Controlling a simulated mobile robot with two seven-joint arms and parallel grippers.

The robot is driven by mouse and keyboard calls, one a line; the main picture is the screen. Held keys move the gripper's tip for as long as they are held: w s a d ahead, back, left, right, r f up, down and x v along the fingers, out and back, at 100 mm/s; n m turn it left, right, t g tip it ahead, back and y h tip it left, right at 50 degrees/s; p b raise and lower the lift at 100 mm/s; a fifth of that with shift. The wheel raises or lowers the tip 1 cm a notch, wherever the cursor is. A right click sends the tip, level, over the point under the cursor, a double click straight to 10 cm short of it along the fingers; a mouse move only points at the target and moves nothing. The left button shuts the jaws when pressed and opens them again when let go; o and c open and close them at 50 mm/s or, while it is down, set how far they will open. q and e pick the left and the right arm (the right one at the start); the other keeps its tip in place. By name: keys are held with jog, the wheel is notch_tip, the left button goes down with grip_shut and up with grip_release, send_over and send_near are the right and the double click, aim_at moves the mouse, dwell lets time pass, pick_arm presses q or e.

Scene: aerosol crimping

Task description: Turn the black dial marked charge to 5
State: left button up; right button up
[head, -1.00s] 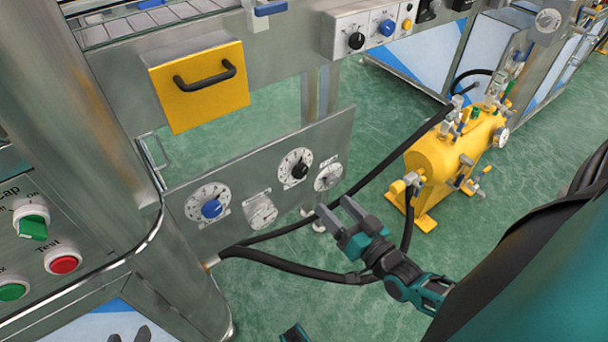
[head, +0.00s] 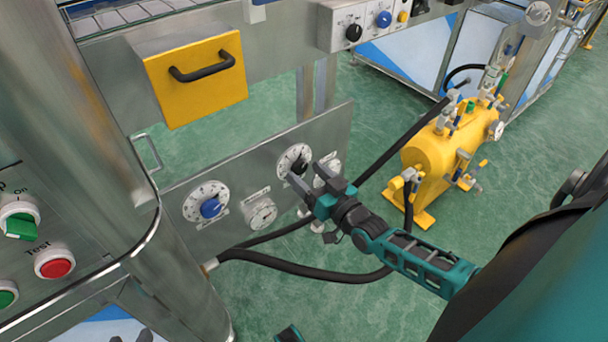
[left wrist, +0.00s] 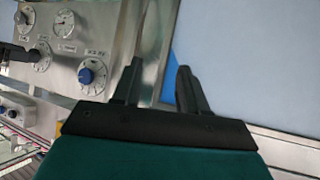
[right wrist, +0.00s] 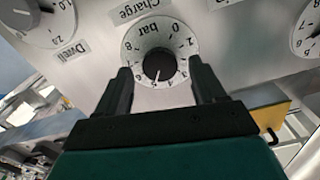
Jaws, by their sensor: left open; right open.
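The black dial (head: 297,163) sits on a white numbered face, upper right on the steel panel. In the right wrist view the black knob (right wrist: 159,66) is central on a face marked "bar", with the "Charge" label above it. Its white pointer line points down the picture; the numeral there is hard to read. My right gripper (right wrist: 160,68) is open, one finger on each side of the knob, with gaps showing; depth is unclear. In the head view the right gripper (head: 308,178) partly covers the dial. My left gripper (left wrist: 161,70) is open and empty, away from the panel.
The panel (head: 235,170) also bears a blue dial (head: 211,208), a gauge (head: 261,212) and another round face (head: 331,165). A black hose (head: 300,268) loops below. A yellow tank (head: 430,155) stands right. A yellow drawer (head: 200,90) is above.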

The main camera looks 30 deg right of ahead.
jog(key=shift+w+a, duration=0.1)
jog(key=shift+w, duration=0.9)
jog(key=c, duration=1)
jog(key=shift+r, duration=0.1)
jog(key=shift+c, duration=0.3)
